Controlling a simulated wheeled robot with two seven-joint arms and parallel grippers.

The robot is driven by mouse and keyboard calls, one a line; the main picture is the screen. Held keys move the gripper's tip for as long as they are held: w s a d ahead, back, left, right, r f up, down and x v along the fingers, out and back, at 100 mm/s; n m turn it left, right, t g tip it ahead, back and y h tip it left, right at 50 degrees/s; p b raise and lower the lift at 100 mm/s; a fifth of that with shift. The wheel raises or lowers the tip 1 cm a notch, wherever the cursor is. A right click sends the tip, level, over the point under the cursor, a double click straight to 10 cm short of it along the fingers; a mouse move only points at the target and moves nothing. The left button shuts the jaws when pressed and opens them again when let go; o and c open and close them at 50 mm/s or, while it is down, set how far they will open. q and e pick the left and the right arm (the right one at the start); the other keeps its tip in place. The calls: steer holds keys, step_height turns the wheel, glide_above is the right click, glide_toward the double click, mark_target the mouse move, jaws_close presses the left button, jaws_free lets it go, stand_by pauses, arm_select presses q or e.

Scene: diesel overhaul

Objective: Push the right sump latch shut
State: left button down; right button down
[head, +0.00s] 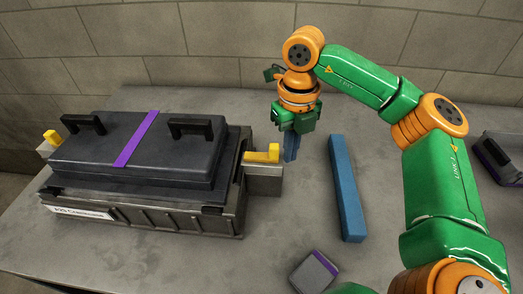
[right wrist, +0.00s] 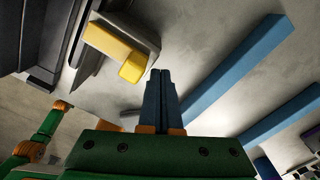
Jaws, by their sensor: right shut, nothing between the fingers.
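The dark sump (head: 130,150) sits on the table at the left, with a purple stripe across its lid and two black handles. The right sump latch (head: 261,154) is a yellow lever on a grey block at the sump's right side; it also shows in the right wrist view (right wrist: 120,50). Another yellow latch (head: 51,137) is at the sump's left end. My right gripper (head: 290,155) is shut and empty, pointing down just right of the yellow right latch, with a small gap between them. Its blue fingers (right wrist: 158,90) are together in the right wrist view. My left gripper is out of view.
A long blue bar (head: 346,188) lies on the table right of my right gripper. A small grey block with a purple stripe (head: 315,272) lies at the front. A dark part with a purple stripe (head: 498,158) stands at the far right. A block wall (head: 200,45) closes the back.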

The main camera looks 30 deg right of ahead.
mark_target(274, 146)
steer(key=shift+a, duration=0.1)
steer(key=shift+w+a+p, duration=0.4)
steer(key=shift+w+a, duration=0.15)
steer(key=shift+a, duration=0.35)
steer(key=shift+w+a+p, duration=0.4)
steer(key=shift+w+a, duration=0.15)
steer(key=shift+a, duration=0.3)
steer(key=shift+s+d, duration=0.2)
steer(key=shift+d, duration=0.15)
steer(key=shift+r, duration=0.3)
step_height(274, 146, up, 8)
steer(key=p, duration=0.7)
steer(key=shift+f, duration=0.25)
